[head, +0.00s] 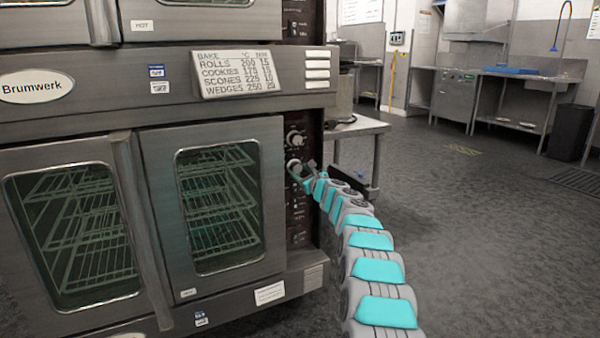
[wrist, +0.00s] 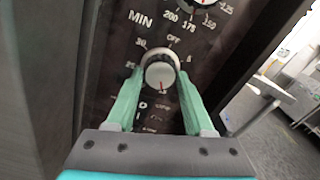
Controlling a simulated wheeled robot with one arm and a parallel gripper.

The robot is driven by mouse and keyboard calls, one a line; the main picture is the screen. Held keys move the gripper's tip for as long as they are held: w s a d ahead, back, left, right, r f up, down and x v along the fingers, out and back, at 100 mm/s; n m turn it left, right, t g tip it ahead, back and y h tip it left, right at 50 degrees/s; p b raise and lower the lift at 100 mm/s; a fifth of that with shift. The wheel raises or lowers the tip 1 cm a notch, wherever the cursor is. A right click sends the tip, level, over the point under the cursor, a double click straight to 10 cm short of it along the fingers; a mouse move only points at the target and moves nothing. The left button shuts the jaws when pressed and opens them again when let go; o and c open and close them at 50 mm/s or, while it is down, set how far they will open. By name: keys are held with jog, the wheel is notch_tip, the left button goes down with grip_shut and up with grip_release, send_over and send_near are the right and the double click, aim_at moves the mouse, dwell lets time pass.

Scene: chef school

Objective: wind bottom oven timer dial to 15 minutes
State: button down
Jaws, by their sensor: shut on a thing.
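The bottom oven (head: 160,215) fills the left of the head view, with a dark control panel along its right side. The timer dial (wrist: 160,72), a round pale knob under the word MIN, is in the middle of the wrist view. Its small red mark points down, toward a number near the bottom of its scale that is hard to read. It also shows small in the head view (head: 294,166). My gripper (wrist: 155,85) has its green fingers on both sides of the dial, shut on it. In the head view my gripper (head: 302,172) is at the panel.
A temperature dial (wrist: 205,3) sits above the timer, with switches (wrist: 142,110) below it. A steel table (head: 358,127) stands just right of the oven. Open floor (head: 470,210) lies to the right. A card (head: 250,73) lists bake temperatures and minutes.

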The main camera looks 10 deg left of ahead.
jog(key=shift+c, duration=1.4)
grip_release()
jog(key=shift+s+d, duration=0.2)
jog(key=shift+d, duration=0.05)
jog(key=shift+s+d+f+b, duration=0.1)
jog(key=shift+s+d+b, duration=0.15)
jog(key=shift+s+b, duration=0.35)
jog(key=shift+b+v, duration=0.75)
jog(key=shift+v, duration=2.15)
